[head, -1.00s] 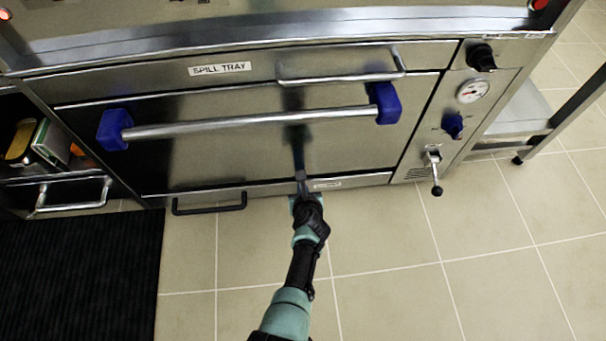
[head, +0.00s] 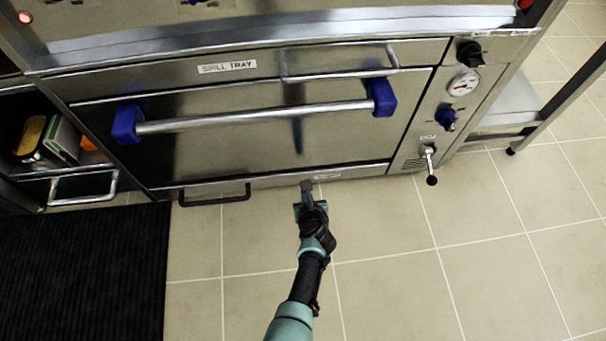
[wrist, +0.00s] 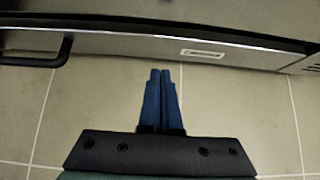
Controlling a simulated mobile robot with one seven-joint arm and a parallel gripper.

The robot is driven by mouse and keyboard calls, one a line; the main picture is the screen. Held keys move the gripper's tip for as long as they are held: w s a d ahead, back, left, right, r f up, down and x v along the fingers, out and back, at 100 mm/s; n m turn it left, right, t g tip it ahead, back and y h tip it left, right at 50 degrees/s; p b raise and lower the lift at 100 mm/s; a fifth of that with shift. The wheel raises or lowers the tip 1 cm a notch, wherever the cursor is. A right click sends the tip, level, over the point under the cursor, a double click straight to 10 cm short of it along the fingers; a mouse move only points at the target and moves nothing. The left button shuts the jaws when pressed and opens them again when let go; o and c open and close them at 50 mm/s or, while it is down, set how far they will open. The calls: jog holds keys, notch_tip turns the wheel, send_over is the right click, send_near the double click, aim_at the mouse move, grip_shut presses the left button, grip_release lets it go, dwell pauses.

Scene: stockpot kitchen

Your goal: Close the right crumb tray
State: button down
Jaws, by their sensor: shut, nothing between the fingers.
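A low steel drawer front (head: 270,181) runs along the bottom of the oven, just above the floor. It has a black bar handle (head: 214,197) on its left part and a small label (head: 327,177) on its right part. I cannot read the label or tell whether this is the right crumb tray. The front looks about flush with the oven. My gripper (head: 306,186) is shut and empty, just in front of this strip near the label. In the wrist view its blue fingers (wrist: 161,75) point at the strip (wrist: 130,44), seemingly a little apart from it.
The oven door (head: 260,140) is shut, with a long bar handle (head: 255,118) on blue mounts. The spill tray (head: 226,67) is above it. A lever with a black knob (head: 431,180) sticks out at right. A black mat (head: 80,265) lies left; the tiled floor is otherwise clear.

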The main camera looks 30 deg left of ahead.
jog(key=p+v, duration=0.5)
jog(key=v, duration=0.2)
jog(key=shift+s, duration=0.2)
jog(key=shift+d, duration=0.15)
